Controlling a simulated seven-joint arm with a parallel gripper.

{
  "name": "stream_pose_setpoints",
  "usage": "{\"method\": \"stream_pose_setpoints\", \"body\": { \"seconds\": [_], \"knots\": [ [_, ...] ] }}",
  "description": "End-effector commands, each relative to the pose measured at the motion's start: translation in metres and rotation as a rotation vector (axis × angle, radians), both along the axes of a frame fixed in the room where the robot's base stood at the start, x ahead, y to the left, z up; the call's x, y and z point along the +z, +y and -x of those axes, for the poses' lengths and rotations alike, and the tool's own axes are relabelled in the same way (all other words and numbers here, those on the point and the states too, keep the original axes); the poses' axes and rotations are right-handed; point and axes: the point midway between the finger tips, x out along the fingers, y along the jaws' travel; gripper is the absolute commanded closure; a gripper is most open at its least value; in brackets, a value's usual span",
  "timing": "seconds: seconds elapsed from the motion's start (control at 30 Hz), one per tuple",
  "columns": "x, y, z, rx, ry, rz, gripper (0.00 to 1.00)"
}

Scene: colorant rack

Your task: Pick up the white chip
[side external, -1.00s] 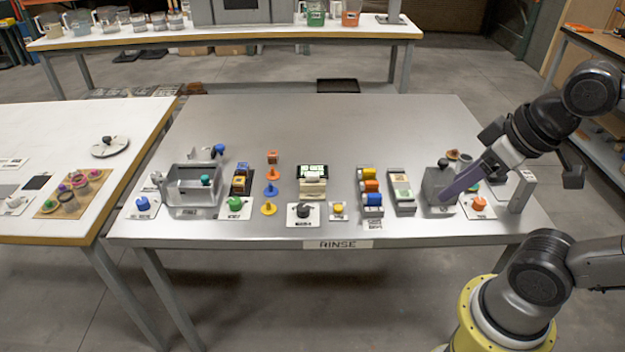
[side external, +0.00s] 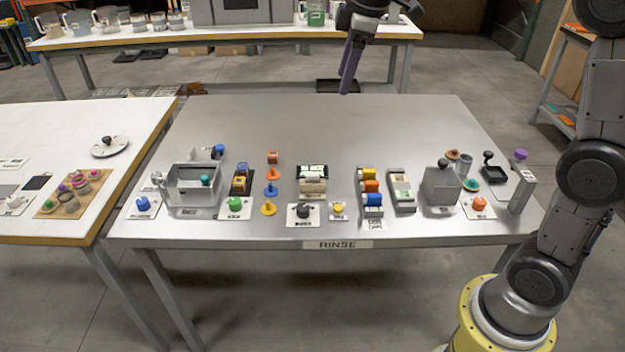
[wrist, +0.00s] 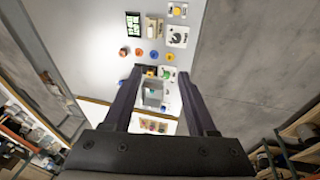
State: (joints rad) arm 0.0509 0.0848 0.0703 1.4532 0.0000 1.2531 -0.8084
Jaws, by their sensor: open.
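I cannot tell for sure which small piece is the white chip. A grey holder (side external: 402,205) on the steel table carries pale and greenish chips (side external: 401,190), right of center in the side view. A cream block (side external: 312,187) sits in front of a small dark screen. My gripper (side external: 346,88) is raised over the back edge of the table, far from these pieces, fingers down. In the wrist view my gripper (wrist: 160,88) is open, with nothing held between its fingers.
A rack of yellow, orange and blue blocks (side external: 370,186) stands beside the grey holder. A grey tub (side external: 193,186) is at left, a grey box (side external: 440,187) at right. Knobs line the front edge. The back half of the steel table (side external: 270,120) is clear.

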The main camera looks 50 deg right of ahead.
Motion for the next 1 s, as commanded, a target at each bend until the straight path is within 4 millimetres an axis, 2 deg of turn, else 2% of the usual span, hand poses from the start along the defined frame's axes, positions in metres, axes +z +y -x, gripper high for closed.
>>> {"method": "stream_pose_setpoints", "body": {
  "seconds": [0.03, 0.2, 0.3, 0.4, 0.5, 0.73, 1.0],
  "knots": [
    [-0.014, -0.004, -0.022, 0.016, 0.032, 0.004, 0.43],
    [-0.065, -0.015, -0.079, 0.050, 0.120, 0.009, 0.43],
    [-0.100, -0.021, -0.102, 0.046, 0.167, 0.004, 0.43],
    [-0.132, -0.026, -0.116, 0.038, 0.210, -0.001, 0.43],
    [-0.158, -0.029, -0.118, 0.033, 0.254, -0.007, 0.43],
    [-0.188, -0.032, -0.117, 0.027, 0.285, -0.011, 0.43],
    [-0.238, -0.031, -0.116, 0.028, 0.285, -0.011, 0.43]
  ]
}}
